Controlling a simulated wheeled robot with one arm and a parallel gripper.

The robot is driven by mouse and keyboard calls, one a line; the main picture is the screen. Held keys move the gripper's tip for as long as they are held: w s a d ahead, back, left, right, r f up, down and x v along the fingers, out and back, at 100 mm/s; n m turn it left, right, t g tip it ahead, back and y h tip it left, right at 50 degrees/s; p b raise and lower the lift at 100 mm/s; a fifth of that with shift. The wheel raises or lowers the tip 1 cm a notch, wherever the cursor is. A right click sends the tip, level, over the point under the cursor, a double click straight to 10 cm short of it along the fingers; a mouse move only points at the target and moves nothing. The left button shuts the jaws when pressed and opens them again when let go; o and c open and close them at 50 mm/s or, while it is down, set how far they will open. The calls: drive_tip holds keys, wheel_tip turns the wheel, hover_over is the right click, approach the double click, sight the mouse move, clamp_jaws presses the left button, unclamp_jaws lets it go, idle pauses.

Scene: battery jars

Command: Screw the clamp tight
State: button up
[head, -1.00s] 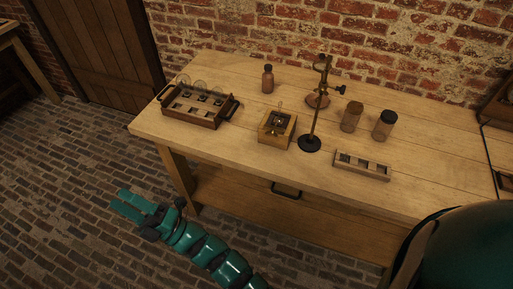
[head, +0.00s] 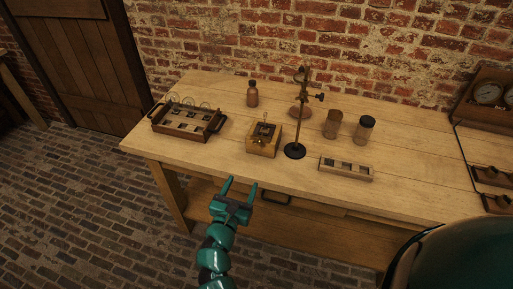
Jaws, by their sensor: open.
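The clamp (head: 309,94) sits on the upper part of a dark upright stand (head: 297,130), with its dark screw knob (head: 320,97) pointing right. The stand's round black base rests on the workbench (head: 215,165). Whether the clamp is tight or loose cannot be told at this size. My teal gripper (head: 240,184) is open and empty, fingers pointing up in the picture, in front of the bench's front edge. It is well to the left of the clamp and lower in the picture, apart from it.
A wooden tray with jars (head: 187,121) stands at the left, and a small wooden box (head: 263,140) left of the stand. A brown bottle (head: 252,95) is behind. Two jars (head: 333,124) (head: 364,130) and a slotted block (head: 346,169) are at the right. A brick wall (head: 240,35) closes the back.

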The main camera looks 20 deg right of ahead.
sight(259, 143)
drive_tip(key=shift+n, duration=0.3)
drive_tip(key=x, duration=1.1)
drive_tip(key=p+x, duration=0.1)
drive_tip(key=x, duration=0.5)
drive_tip(key=shift+w+a, duration=0.15)
drive_tip(key=shift+w, duration=0.2)
drive_tip(key=c, duration=1)
